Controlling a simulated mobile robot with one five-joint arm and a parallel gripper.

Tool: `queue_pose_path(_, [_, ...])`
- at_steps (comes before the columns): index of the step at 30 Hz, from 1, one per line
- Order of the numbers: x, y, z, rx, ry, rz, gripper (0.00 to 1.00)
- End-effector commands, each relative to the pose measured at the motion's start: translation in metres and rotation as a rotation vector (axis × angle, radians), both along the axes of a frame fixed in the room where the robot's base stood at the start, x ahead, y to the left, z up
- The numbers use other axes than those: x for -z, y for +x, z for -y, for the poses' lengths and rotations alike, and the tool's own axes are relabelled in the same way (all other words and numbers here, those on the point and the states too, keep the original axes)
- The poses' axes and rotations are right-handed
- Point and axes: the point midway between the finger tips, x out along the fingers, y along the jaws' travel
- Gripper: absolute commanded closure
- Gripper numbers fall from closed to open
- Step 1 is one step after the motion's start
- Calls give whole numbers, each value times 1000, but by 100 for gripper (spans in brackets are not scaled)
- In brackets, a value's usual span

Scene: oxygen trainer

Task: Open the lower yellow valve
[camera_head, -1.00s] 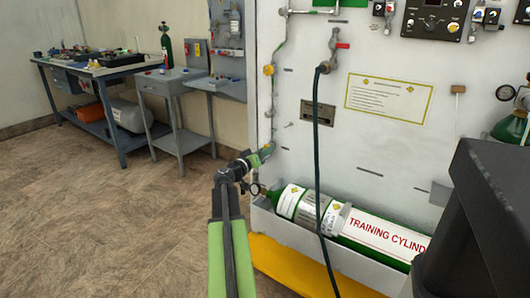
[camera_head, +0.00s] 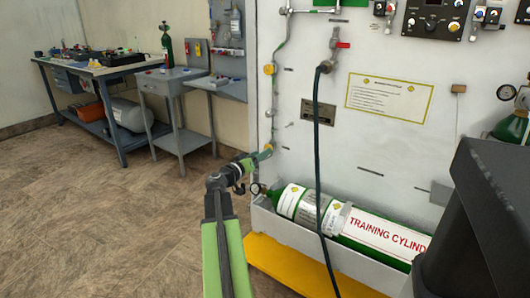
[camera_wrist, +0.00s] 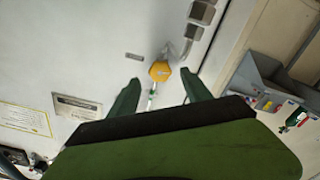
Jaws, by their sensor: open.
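The lower yellow valve (camera_wrist: 160,70) shows as a yellow knob on the pale wall panel in the wrist view, which looks upside down. It lies ahead of my gripper (camera_wrist: 163,96), between the two dark green fingers as seen. The fingers are spread apart and hold nothing. I see no clear contact with the knob. In the head view my gripper (camera_head: 256,159) is at the left edge of the panel, close to the lower valve, which it largely hides. The upper yellow valve (camera_head: 269,69) sits higher on the same pipe line.
A green training cylinder (camera_head: 375,234) lies in a white trough below, right of my gripper. A dark hose (camera_head: 316,160) hangs down the panel from a red-handled valve (camera_head: 341,45). A small grey table (camera_head: 175,82) and workbench stand at left. The floor between is clear.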

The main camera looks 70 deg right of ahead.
Motion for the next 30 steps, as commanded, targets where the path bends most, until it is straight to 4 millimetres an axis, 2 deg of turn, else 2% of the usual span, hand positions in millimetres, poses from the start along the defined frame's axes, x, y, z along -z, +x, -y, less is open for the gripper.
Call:
queue_pose_path(1, [0,2,-18,-4,0,0,43])
queue_pose_path(6, [0,15,-65,-3,1,0,43])
queue_pose_path(13, [0,29,-114,-2,0,0,43])
queue_pose_path(18, [0,33,-129,-1,0,0,43])
queue_pose_path(27, [0,34,-130,0,0,1,43])
queue_pose_path(30, [0,35,-129,-4,-24,91,43])
